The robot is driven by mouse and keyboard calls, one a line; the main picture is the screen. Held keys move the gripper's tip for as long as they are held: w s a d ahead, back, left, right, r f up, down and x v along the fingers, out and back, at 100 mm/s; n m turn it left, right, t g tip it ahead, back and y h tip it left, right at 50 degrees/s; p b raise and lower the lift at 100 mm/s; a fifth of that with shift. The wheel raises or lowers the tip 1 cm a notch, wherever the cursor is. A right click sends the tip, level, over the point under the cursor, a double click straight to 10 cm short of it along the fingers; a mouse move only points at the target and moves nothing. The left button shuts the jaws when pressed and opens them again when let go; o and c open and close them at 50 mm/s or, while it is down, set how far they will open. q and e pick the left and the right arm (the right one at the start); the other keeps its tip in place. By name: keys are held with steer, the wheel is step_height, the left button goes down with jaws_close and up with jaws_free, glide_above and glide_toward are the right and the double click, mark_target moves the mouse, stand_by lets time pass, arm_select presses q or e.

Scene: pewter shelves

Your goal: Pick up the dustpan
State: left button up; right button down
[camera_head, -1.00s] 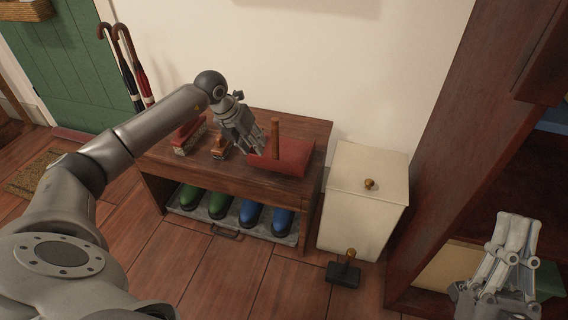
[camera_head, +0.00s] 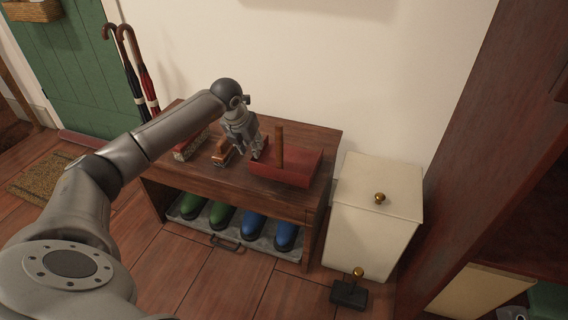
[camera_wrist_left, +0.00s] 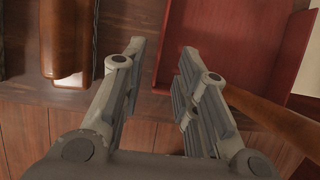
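The dustpan (camera_head: 300,165) is a red pan with an upright-looking wooden handle (camera_head: 279,146), resting on top of the dark wooden bench (camera_head: 225,183). My left gripper (camera_head: 258,152) is at the pan's left end. In the left wrist view, my left gripper (camera_wrist_left: 160,58) is open, and the dustpan's red side wall (camera_wrist_left: 168,45) shows between the two fingertips. Whether they touch it, I cannot tell. The handle also shows at lower right there (camera_wrist_left: 268,115). My right gripper (camera_head: 512,313) barely shows at the bottom right edge; its fingers are mostly cut off.
Two brushes, one red-topped (camera_head: 191,146) and one brown (camera_head: 223,153), lie left of the dustpan. Green and blue boots (camera_head: 253,224) stand on a tray below. A cream box (camera_head: 375,215) stands right of the bench, with a small brass-knobbed dark block (camera_head: 348,293) before it.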

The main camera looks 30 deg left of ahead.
arm_select(q)
steer(key=b+x, duration=0.2)
steer(key=x, duration=0.3)
steer(key=shift+s+f+b, duration=0.15)
steer(key=shift+f+b, duration=0.15)
steer(key=shift+b, duration=0.05)
steer(key=shift+r, duration=0.1)
jaws_close()
